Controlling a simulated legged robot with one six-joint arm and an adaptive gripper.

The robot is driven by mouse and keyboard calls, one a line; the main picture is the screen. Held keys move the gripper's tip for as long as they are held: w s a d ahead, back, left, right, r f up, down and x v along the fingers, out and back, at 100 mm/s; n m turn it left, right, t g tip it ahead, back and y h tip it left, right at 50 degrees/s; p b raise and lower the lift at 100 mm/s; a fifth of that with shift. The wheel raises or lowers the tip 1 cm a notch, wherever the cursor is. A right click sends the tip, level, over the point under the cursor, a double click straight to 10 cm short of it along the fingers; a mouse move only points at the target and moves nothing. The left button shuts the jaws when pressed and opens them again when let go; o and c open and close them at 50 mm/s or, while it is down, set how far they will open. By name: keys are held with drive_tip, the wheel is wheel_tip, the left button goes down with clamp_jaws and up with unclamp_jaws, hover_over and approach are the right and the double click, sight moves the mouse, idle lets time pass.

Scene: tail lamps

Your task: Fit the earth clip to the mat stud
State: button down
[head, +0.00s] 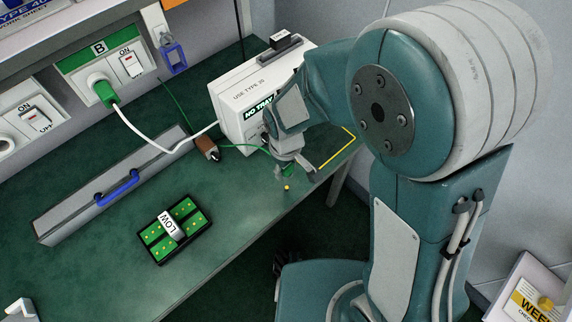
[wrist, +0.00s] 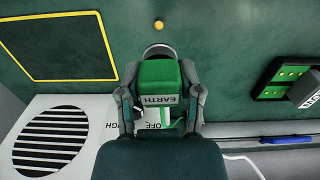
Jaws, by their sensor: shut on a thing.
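My gripper (wrist: 160,78) is shut on the green earth clip (wrist: 158,73), which is marked EARTH. In the wrist view a finger lies along each side of it. The brass mat stud (wrist: 158,25) stands on the green mat beyond the clip, apart from it in the picture. In the head view my gripper (head: 289,160) is low over the mat's front edge. Part of the green clip (head: 288,171) shows beneath it, just above the stud (head: 287,187). The height of the gap is hard to tell. A green lead (head: 244,147) runs back from the clip.
A white unit (head: 238,97) marked USE TYPE 20 stands close behind my gripper. A yellow outline (head: 337,149) marks the mat beside it. The mat around the stud is clear.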

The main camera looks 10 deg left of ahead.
sight(287, 186)
drive_tip(key=shift+f, duration=0.1)
drive_tip(key=shift+d+f, duration=0.2)
drive_tip(key=shift+f, duration=1.65)
drive_tip(key=shift+a+f, duration=0.15)
drive_tip(key=shift+f, duration=0.7)
drive_tip(key=shift+f, duration=0.25)
drive_tip(key=shift+f, duration=1.2)
drive_tip(key=shift+c, duration=0.9)
unclamp_jaws()
